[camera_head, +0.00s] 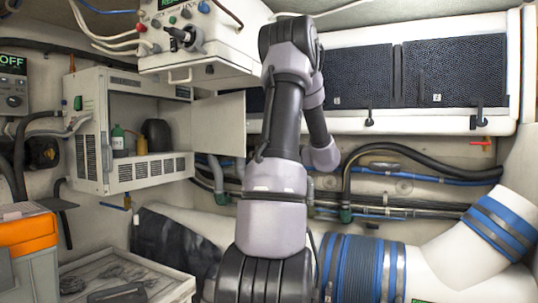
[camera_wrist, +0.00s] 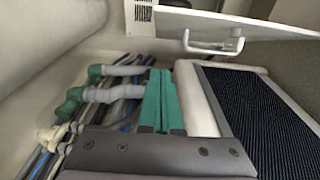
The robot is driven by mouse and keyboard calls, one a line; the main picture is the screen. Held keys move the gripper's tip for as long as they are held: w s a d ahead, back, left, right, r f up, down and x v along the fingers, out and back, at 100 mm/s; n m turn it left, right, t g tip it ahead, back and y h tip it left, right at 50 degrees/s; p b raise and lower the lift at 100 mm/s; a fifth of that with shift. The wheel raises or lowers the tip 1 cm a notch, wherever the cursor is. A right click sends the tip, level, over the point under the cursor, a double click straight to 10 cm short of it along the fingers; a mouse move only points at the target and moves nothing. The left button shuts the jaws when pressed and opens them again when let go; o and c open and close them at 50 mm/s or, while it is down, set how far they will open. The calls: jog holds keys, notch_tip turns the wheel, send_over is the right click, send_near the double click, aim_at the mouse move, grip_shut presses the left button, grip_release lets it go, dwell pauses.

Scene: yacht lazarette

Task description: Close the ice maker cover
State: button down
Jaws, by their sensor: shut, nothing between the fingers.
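The ice maker (camera_head: 96,130) is a white cabinet on the left wall with its front open. Its cover (camera_head: 218,126) is a pale flat panel swung out at the cabinet's right side. In the wrist view, what appears to be this cover (camera_wrist: 250,22) runs across the top, with a white bar handle (camera_wrist: 212,45) on the near face. My gripper (camera_wrist: 160,78) has green fingers shut together and empty, pointing toward the cover but apart from it. In the head view my arm hides the gripper.
A control box (camera_head: 195,45) hangs above the ice maker. Dark mesh panels (camera_head: 360,77) line the back wall, with hoses (camera_head: 400,160) below. An orange-topped case (camera_head: 28,235) and a tray (camera_head: 125,268) sit at lower left. Bottles (camera_head: 118,137) stand inside the ice maker.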

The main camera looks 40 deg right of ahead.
aim_at(244, 152)
jog(key=shift+w+a, duration=1.3)
jog(key=shift+a, duration=0.15)
jog(key=shift+w+a, duration=1.25)
jog(key=shift+a, duration=0.2)
